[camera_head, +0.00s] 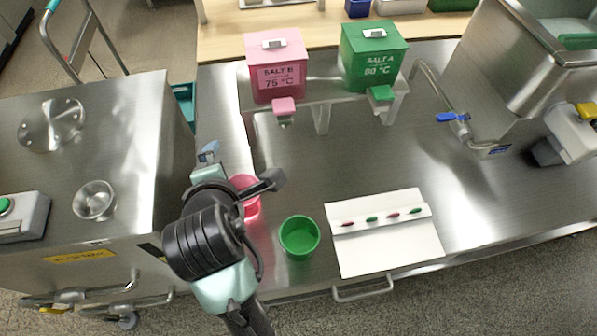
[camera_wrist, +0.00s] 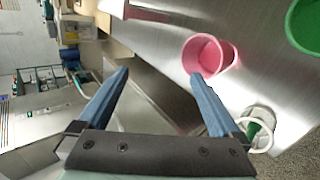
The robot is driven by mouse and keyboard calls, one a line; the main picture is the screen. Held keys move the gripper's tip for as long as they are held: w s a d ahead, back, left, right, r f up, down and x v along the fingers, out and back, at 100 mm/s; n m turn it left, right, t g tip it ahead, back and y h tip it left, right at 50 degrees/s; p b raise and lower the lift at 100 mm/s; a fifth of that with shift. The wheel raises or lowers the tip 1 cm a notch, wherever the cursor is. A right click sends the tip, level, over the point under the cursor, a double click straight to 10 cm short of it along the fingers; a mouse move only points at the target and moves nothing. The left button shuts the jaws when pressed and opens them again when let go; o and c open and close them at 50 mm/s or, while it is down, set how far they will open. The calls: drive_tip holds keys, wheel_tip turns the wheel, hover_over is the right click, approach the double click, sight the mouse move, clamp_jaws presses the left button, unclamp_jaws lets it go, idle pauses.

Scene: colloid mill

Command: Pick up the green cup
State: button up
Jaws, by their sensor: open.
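The green cup (camera_head: 299,238) stands upright and open-topped near the front edge of the steel table, left of the white card. It also shows, cut off, at the upper right of the wrist view (camera_wrist: 305,25). The pink cup (camera_head: 249,196) stands to its left, partly hidden by my arm. In the wrist view the pink cup (camera_wrist: 205,56) lies beyond my right finger. My gripper (camera_wrist: 157,78) is open and empty. In the head view my gripper (camera_head: 238,170) is over the pink cup's area, left of and apart from the green cup.
A pink dispenser (camera_head: 274,65) and a green dispenser (camera_head: 373,55) stand on a raised shelf behind. A white card (camera_head: 385,235) with small coloured pieces lies to the right. A steel cabinet (camera_head: 90,170) stands left. Mid-table is clear, with a tap (camera_head: 460,125) at right.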

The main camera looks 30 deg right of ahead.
drive_tip(key=s+d+f+n+g+h+p, duration=0.1)
drive_tip(key=s+d+n+g+p, duration=0.15)
drive_tip(key=s+p, duration=0.35)
drive_tip(key=s+d+n+g+p, duration=0.2)
drive_tip(key=s+n+g+p, duration=0.25)
drive_tip(key=s, duration=0.35)
approach(307, 235)
drive_tip(key=shift+a+f, duration=0.2)
drive_tip(key=shift+a, duration=0.25)
drive_tip(key=shift+d+x, duration=0.15)
drive_tip(key=shift+x, duration=1.4)
drive_tip(key=shift+d+x, duration=0.15)
drive_tip(key=shift+x, duration=1.45)
drive_tip(key=shift+w+r, duration=0.1)
drive_tip(key=shift+r, duration=0.05)
drive_tip(key=shift+c, duration=0.2)
drive_tip(key=shift+h, duration=0.3)
drive_tip(key=c, duration=1.1)
drive_tip(key=shift+r, duration=0.1)
